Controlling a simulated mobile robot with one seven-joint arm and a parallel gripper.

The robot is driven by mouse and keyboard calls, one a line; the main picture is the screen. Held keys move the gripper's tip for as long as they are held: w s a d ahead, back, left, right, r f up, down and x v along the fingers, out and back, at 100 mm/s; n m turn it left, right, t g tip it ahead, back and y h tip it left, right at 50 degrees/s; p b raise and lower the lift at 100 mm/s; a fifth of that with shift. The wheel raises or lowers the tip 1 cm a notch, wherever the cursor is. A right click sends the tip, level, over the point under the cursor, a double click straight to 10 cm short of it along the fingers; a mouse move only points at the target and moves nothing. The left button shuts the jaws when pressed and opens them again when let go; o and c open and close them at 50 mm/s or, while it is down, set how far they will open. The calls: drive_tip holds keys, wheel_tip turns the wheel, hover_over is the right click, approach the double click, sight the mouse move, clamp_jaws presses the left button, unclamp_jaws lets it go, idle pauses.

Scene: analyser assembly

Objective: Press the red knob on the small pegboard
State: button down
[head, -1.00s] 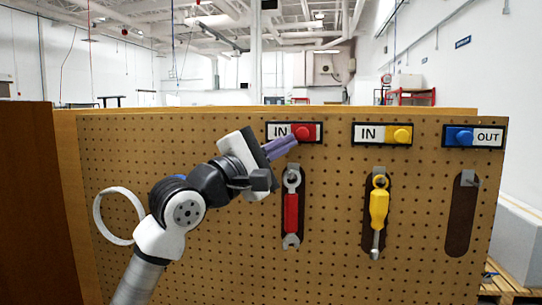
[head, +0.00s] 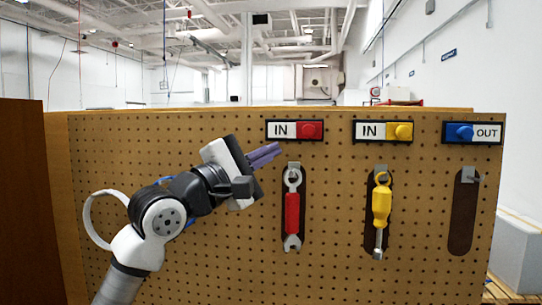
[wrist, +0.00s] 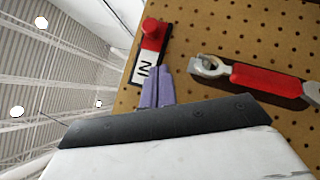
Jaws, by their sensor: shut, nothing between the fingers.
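The red knob (head: 310,130) sits at the right end of a black-framed plate marked "IN" (head: 281,130) near the top of the pegboard (head: 340,220). My gripper (head: 278,149), with purple fingers, is shut and empty. Its tips are to the left of and a little below the red knob, with a clear gap in the head view. In the wrist view the red knob (wrist: 152,30) is past the shut fingertips (wrist: 157,68), at the far end of the tilted plate, with its round cap standing out from the board.
A red-handled wrench (head: 292,212) hangs below the red knob, and a yellow screwdriver (head: 381,208) hangs to its right. A yellow knob (head: 401,131) and a blue knob (head: 462,132) are farther right. An empty dark holder (head: 462,215) is below the blue knob.

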drive_tip(key=b+v, duration=0.3)
drive_tip(key=v, duration=0.6)
drive_tip(key=shift+s+a, duration=0.2)
drive_tip(key=shift+s, duration=0.15)
